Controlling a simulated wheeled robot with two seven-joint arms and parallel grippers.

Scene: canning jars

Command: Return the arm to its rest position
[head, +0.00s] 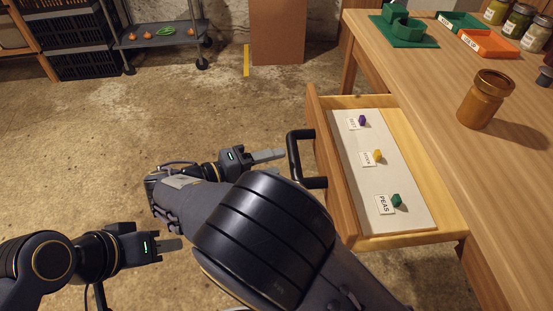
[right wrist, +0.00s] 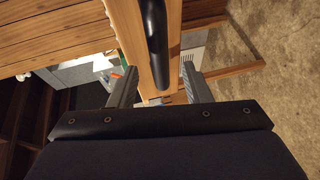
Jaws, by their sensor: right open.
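My right gripper (head: 268,155) is in the head view, just left of the black handle (head: 297,160) of an open drawer (head: 345,220). In the right wrist view my right gripper (right wrist: 160,82) is open, its two fingers apart, with the handle (right wrist: 154,40) showing between and beyond them. Nothing is held between the fingers. My left gripper (head: 170,246) is at the lower left over the floor, seen side-on with nothing visible at its tip; whether its fingers are apart cannot be told.
The drawer holds a purple piece (head: 362,120), a yellow piece (head: 378,155) and a green piece (head: 397,200) beside labels. On the wooden table (head: 440,90) stand a brown jar (head: 484,100), a green tray (head: 404,38) and an orange tray (head: 487,43). Floor (head: 110,140) left of the drawer is clear.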

